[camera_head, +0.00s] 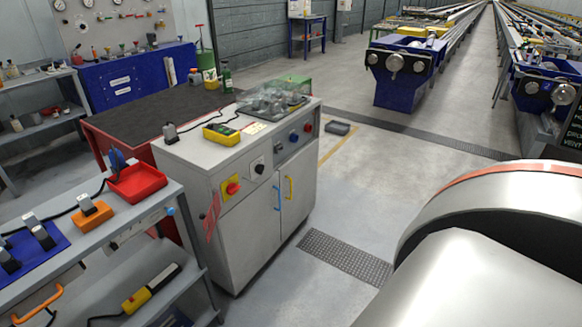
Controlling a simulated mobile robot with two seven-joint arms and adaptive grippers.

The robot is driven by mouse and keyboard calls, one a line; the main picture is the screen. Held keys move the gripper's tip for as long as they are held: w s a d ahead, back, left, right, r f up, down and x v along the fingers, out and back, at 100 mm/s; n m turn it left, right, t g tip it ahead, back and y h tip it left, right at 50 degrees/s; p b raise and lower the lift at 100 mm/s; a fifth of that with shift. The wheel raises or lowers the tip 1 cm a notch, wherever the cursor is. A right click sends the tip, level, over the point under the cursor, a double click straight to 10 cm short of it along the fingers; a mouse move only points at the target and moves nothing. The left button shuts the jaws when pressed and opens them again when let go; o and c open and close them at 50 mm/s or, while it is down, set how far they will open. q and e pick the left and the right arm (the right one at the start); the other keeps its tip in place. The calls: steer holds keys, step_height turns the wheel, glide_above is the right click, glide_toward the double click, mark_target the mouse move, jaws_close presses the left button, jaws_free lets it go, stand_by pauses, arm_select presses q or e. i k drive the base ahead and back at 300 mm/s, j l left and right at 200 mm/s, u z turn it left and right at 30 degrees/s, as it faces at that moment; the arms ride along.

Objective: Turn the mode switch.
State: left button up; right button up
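A grey control cabinet (238,245) stands in the middle of the view. Neither of my grippers is in view. A large pale arm link of mine fills the lower right.
A clear cover (272,95) and a yellow tray (222,134) sit on the cabinet top. A grey shelf bench with a red bin (136,182) stands close at left. A dark-topped table (150,117) is behind. Floor right of the cabinet is open, with a drain grate (345,257).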

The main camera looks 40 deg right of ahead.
mark_target(259, 169)
steer(key=z, duration=1.15)
